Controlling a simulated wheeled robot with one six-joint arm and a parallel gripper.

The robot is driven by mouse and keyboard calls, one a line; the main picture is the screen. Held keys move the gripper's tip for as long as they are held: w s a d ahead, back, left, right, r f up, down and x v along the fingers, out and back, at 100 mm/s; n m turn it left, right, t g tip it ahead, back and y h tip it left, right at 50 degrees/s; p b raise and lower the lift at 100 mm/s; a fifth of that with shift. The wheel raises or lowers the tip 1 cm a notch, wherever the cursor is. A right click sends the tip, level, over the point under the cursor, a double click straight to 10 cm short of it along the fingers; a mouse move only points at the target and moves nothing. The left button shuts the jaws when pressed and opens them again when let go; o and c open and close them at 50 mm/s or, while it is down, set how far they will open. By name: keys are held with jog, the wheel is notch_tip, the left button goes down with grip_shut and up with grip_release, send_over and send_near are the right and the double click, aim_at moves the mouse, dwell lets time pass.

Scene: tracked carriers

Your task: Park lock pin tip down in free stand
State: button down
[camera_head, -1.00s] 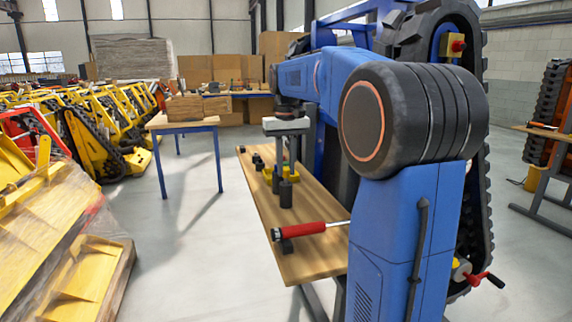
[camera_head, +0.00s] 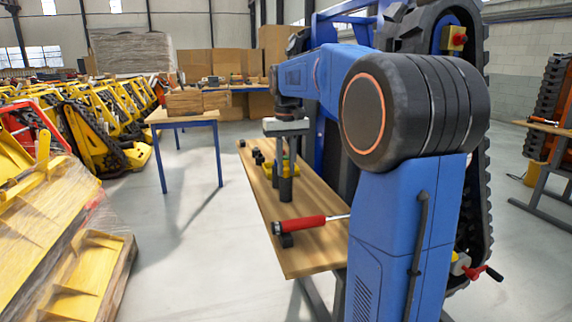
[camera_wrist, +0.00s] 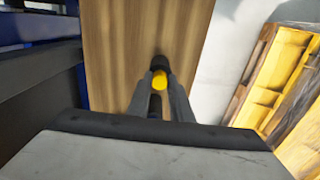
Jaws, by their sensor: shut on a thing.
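My gripper (camera_wrist: 160,92) points down over the wooden bench (camera_wrist: 110,50), with its two grey fingers close together. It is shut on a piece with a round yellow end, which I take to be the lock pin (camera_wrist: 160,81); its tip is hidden. A black round part, likely a stand (camera_wrist: 159,62), shows just beyond the yellow end. In the head view my gripper (camera_head: 288,168) is above a dark upright cylinder (camera_head: 286,189). The pin cannot be made out there, and I cannot tell whether it touches the cylinder.
A red-handled tool (camera_head: 303,223) lies across the bench's near end on a dark rest. A yellow block (camera_head: 266,168) and several small black parts stand farther back. A large tracked carrier (camera_head: 470,215) rises on the right. Wrapped yellow parts (camera_head: 75,255) stand left, across open floor.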

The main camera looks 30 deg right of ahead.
jog(key=shift+f, duration=0.1)
jog(key=c, duration=1.5)
grip_release()
notch_tip(320, 180, up, 18)
jog(key=shift+f, duration=0.25)
jog(key=shift+s, duration=0.1)
